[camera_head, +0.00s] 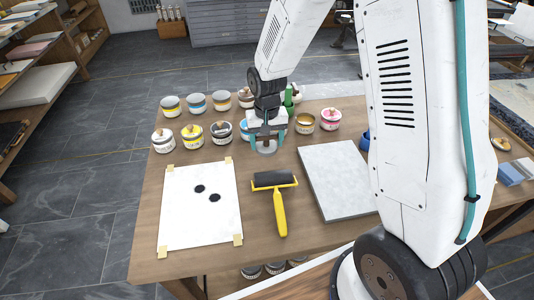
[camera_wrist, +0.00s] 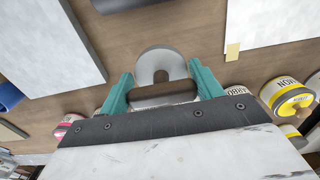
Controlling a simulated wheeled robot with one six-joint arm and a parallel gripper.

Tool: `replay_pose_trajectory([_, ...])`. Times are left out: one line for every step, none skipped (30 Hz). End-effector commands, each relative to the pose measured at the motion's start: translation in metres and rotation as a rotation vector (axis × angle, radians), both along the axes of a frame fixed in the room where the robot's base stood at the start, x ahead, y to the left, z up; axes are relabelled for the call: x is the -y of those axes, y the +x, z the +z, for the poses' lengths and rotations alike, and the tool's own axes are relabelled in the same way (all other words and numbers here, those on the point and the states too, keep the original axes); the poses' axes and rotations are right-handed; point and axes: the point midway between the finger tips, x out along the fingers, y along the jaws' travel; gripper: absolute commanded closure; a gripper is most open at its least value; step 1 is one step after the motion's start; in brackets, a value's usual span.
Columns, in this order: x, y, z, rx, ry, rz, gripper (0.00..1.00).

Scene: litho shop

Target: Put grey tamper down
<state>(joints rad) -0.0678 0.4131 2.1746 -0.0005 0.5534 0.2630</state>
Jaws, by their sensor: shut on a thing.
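The grey tamper (camera_head: 265,148) is under my gripper (camera_head: 267,136), over the wooden table (camera_head: 190,262) near the row of tins. In the wrist view its round grey base (camera_wrist: 148,65) shows beyond the teal fingers of my gripper (camera_wrist: 163,93). The fingers are shut on the tamper's upper part, with a dark cylinder between them. I cannot tell whether the base touches the table. The arm hides part of the tamper in the head view.
Several ink tins (camera_head: 192,133) stand left and behind, others (camera_head: 305,123) to the right. A taped white sheet with two black spots (camera_head: 180,220), a yellow-handled roller (camera_head: 279,210) and a grey slab (camera_head: 335,175) lie in front. Bare wood shows between them.

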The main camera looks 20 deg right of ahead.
Motion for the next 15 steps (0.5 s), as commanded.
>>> replay_pose_trajectory([0.001, 0.0, -0.006, -0.002, -0.001, -0.001, 0.71])
replay_pose_trajectory([0.001, 0.0, -0.009, -0.001, 0.0, -0.002, 0.71])
replay_pose_trajectory([0.001, 0.0, -0.011, 0.0, 0.0, -0.002, 0.71])
replay_pose_trajectory([0.001, 0.0, -0.013, 0.0, 0.0, -0.002, 0.71])
replay_pose_trajectory([0.001, 0.0, -0.015, -0.001, 0.0, -0.002, 0.71])
replay_pose_trajectory([0.001, 0.0, -0.019, -0.001, 0.0, -0.002, 0.71])
replay_pose_trajectory([0.001, 0.0, -0.022, -0.002, 0.0, -0.002, 0.71])
replay_pose_trajectory([0.001, 0.0, -0.026, -0.002, -0.001, -0.002, 0.71])
replay_pose_trajectory([0.001, 0.0, -0.032, -0.003, 0.0, -0.002, 0.71])
replay_pose_trajectory([0.001, 0.0, -0.037, -0.003, 0.0, -0.002, 0.71])
replay_pose_trajectory([0.001, 0.0, -0.041, -0.003, 0.0, -0.002, 0.71])
replay_pose_trajectory([0.001, 0.0, -0.046, -0.002, -0.001, -0.002, 0.71])
replay_pose_trajectory([0.001, 0.0, -0.048, -0.002, -0.001, -0.002, 0.71])
replay_pose_trajectory([0.001, 0.0, -0.05, -0.001, 0.0, -0.002, 0.71])
replay_pose_trajectory([0.001, 0.0, -0.05, 0.0, 0.0, -0.002, 0.71])
